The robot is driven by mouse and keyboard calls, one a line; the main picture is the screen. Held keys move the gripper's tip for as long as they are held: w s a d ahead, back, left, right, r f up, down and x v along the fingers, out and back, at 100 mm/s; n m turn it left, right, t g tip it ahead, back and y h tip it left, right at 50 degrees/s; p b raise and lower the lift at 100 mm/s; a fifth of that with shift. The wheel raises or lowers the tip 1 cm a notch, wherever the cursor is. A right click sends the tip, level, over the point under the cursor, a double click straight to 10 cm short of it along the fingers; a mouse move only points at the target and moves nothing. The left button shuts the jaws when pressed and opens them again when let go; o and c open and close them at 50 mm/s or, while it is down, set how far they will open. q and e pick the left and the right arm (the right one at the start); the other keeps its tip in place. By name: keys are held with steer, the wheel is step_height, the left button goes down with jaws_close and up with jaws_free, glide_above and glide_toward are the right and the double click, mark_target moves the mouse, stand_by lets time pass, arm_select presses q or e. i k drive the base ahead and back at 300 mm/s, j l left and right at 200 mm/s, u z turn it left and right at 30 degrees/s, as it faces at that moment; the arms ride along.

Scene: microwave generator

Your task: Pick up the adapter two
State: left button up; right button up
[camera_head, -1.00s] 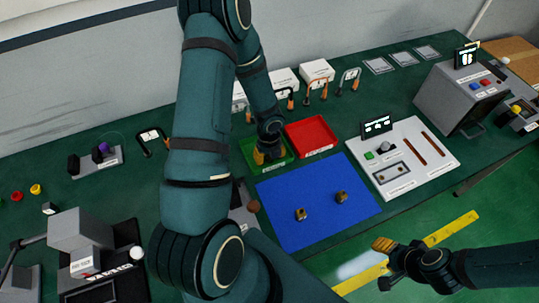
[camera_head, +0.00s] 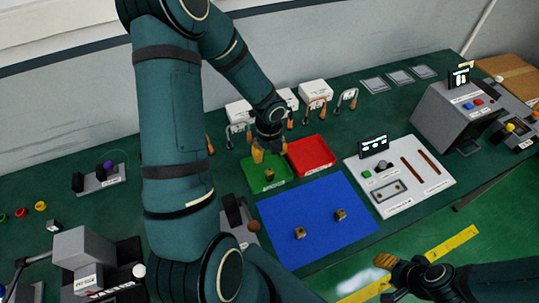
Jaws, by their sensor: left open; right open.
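Two small brass-and-dark pieces lie apart on the blue mat (camera_head: 318,197), a nearer-left piece (camera_head: 300,232) and a farther-right piece (camera_head: 340,214). They look like adapters; I cannot tell which one is adapter two. A similar piece (camera_head: 269,174) lies in the green tray (camera_head: 250,180). My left gripper (camera_head: 268,155) is open, over the back part of the green tray and apart from the piece in it. My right gripper (camera_head: 385,278) is open and empty, off the table's front edge at lower right.
A red tray (camera_head: 311,154) stands right of the green tray. A white panel (camera_head: 425,180) with slots and a button lies right of the mat. White boxes (camera_head: 314,92) and clamp-like handles stand behind. A grey device (camera_head: 455,110) stands at far right. Most of the mat is clear.

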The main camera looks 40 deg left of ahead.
mark_target(339, 214)
steer(key=k+l, duration=0.15)
steer(key=l, duration=0.2)
steer(key=k+l, duration=0.1)
steer(key=l, duration=0.3)
steer(key=k+l, duration=0.15)
steer(key=l, duration=0.2)
